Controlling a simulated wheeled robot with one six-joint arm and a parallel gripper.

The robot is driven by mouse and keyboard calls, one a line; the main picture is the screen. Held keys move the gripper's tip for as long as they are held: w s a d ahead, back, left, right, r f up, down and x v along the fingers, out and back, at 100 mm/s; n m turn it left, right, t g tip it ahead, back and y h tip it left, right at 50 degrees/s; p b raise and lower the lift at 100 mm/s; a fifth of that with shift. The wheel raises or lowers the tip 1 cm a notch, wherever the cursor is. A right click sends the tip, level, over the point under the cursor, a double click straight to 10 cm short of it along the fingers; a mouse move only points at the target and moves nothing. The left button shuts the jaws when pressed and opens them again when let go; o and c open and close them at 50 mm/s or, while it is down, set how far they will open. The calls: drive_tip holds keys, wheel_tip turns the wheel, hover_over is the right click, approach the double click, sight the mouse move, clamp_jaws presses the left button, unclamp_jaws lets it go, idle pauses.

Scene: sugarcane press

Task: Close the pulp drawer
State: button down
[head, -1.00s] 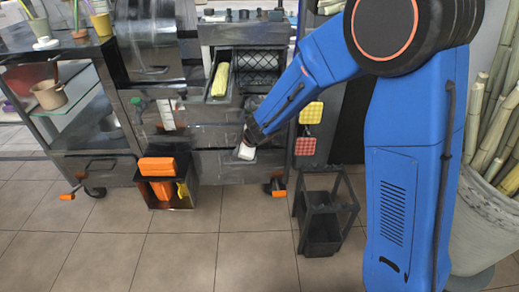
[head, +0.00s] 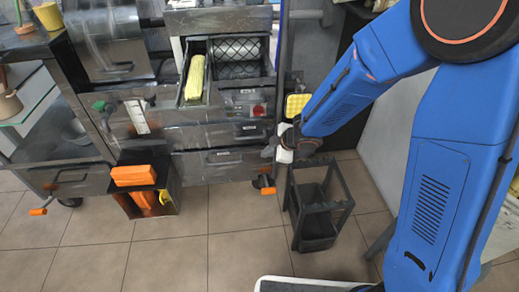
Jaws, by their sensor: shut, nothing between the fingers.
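The steel press cart has two labelled drawer fronts, one above the other. The upper drawer front (head: 215,138) and the lower drawer front (head: 205,168) look about flush with the cart, each with a dark handle slot. The labels are too small to read, so I cannot tell which is the pulp drawer. My gripper (head: 281,152) is shut and empty, just right of the drawer fronts by the cart's right edge. A white part shows at its tip. I cannot tell whether it touches the cart.
A black stand (head: 318,215) is on the floor below my gripper. An open-topped box with orange things (head: 135,175) stands at the cart's lower left. A yellow sponge-like block (head: 297,105) hangs behind my arm.

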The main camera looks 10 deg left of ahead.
sight(258, 149)
drive_tip(key=shift+w+a+f, duration=0.7)
drive_tip(key=shift+w+f, duration=0.15)
drive_tip(key=shift+w, duration=0.2)
drive_tip(key=shift+w+a+f, duration=0.65)
drive_tip(key=shift+w+f, duration=0.25)
drive_tip(key=shift+w, duration=0.1)
drive_tip(key=shift+w+a+f, duration=0.7)
drive_tip(key=shift+w+f, duration=0.15)
drive_tip(key=shift+w, duration=0.2)
